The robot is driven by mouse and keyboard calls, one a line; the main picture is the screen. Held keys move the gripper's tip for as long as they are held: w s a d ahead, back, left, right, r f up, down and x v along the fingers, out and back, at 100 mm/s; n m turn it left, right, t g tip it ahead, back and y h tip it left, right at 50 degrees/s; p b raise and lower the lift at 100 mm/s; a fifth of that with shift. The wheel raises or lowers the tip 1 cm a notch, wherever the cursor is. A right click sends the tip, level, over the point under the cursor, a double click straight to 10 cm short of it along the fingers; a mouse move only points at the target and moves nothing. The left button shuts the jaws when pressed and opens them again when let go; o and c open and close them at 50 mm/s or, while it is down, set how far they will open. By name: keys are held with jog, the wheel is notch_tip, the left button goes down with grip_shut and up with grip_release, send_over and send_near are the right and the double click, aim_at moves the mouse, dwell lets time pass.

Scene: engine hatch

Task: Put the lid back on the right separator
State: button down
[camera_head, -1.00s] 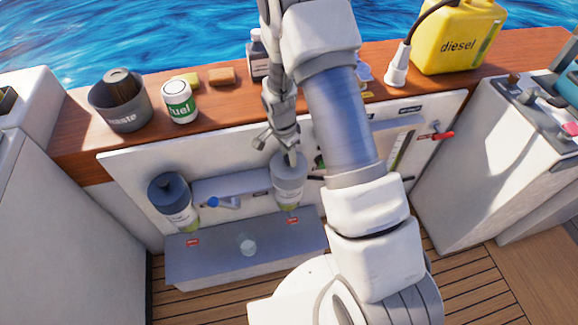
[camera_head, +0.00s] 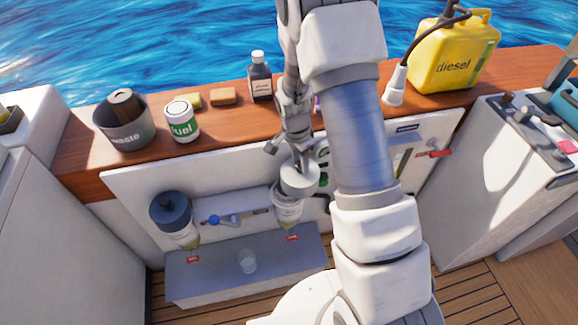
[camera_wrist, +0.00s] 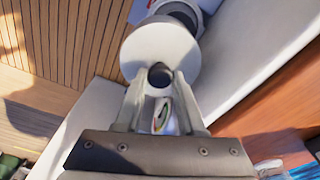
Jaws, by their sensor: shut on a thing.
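My gripper (camera_head: 299,158) is shut on the knob of a round grey lid (camera_head: 301,180). In the wrist view the dark knob sits between the fingertips (camera_wrist: 159,77), with the pale lid disc (camera_wrist: 150,48) around it. The right separator (camera_head: 287,212), with a clear bowl, is on the white panel directly below the lid. The lid overlaps its top and looks shifted a little to the right and tilted. Whether they touch cannot be told. The separator's top also shows behind the lid in the wrist view (camera_wrist: 182,12).
The left separator (camera_head: 175,215) wears a dark blue lid. A blue-handled valve (camera_head: 222,219) lies between the separators. A grey step (camera_head: 215,280) with a clear cup (camera_head: 247,262) is below. A waste bin (camera_head: 126,128), fuel can (camera_head: 182,122) and dark bottle (camera_head: 260,80) line the ledge.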

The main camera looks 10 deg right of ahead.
jog(key=s+d+r+p, duration=0.1)
jog(key=s+d+r, duration=0.2)
jog(key=d+r, duration=0.3)
jog(key=n+p, duration=0.3)
jog(key=n, duration=0.3)
send_over(287, 171)
jog(key=shift+s+d+f, duration=0.1)
jog(key=shift+d+f, duration=0.25)
jog(key=shift+d, duration=0.05)
jog(key=shift+a+f+t, duration=0.1)
jog(key=shift+a+t, duration=0.2)
jog(key=shift+f+b, duration=1.8)
jog(key=shift+f, duration=1)
jog(key=shift+f+b, duration=1.7)
jog(key=shift+f, duration=0.3)
jog(key=shift+f+b, duration=0.5)
jog(key=shift+b, duration=0.2)
jog(key=shift+c, duration=2.2)
grip_release()
